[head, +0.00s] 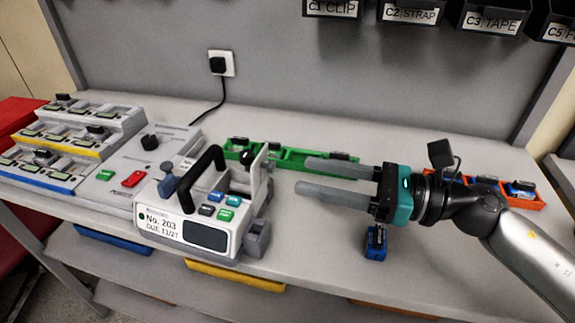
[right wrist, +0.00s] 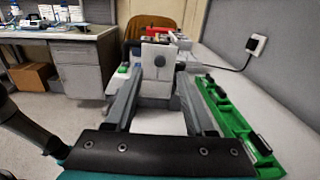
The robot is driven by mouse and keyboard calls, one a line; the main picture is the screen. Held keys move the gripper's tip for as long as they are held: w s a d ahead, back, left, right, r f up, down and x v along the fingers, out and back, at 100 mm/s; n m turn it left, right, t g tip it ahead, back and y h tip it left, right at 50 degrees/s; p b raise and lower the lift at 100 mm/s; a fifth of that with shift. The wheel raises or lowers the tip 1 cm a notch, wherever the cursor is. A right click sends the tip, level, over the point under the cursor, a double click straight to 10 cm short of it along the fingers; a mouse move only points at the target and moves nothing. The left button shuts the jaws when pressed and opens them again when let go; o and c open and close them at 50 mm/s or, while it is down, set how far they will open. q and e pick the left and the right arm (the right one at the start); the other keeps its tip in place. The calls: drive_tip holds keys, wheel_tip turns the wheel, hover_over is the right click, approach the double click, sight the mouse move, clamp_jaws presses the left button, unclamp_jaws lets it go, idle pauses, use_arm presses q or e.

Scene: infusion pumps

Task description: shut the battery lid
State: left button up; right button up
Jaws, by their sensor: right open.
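The infusion pump No. 203 (head: 190,226) stands on the bench, left of centre, with a black carry handle. A pale flat lid (head: 257,166) stands up at its right side, apart from the body, and looks open. My right gripper (head: 304,176) is open and empty, to the right of the lid and pointing left at it, with a gap between. In the right wrist view, the pump's end with a pale panel (right wrist: 157,58) lies ahead between the two fingers. The battery bay is not clearly seen. My left gripper is not in view.
A green tray (head: 290,158) lies behind the pump and gripper. A blue block (head: 376,243) stands near the front edge. An orange tray (head: 528,201) is at the right. A grey station (head: 130,170) and stepped racks fill the left. Bench right of the pump is mostly clear.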

sight(274, 168)
drive_tip(key=x, duration=0.3)
drive_tip(key=shift+a+r+p, duration=0.1)
drive_tip(key=shift+a+p, duration=0.05)
drive_tip(key=shift+p, duration=0.2)
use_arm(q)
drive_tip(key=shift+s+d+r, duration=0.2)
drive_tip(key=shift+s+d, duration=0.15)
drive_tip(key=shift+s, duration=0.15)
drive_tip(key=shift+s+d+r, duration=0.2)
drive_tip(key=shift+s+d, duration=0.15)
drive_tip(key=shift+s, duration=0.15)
use_arm(e)
drive_tip(key=shift+x, duration=0.85)
drive_tip(key=shift+c, duration=0.3)
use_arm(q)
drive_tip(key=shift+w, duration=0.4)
use_arm(e)
clamp_jaws()
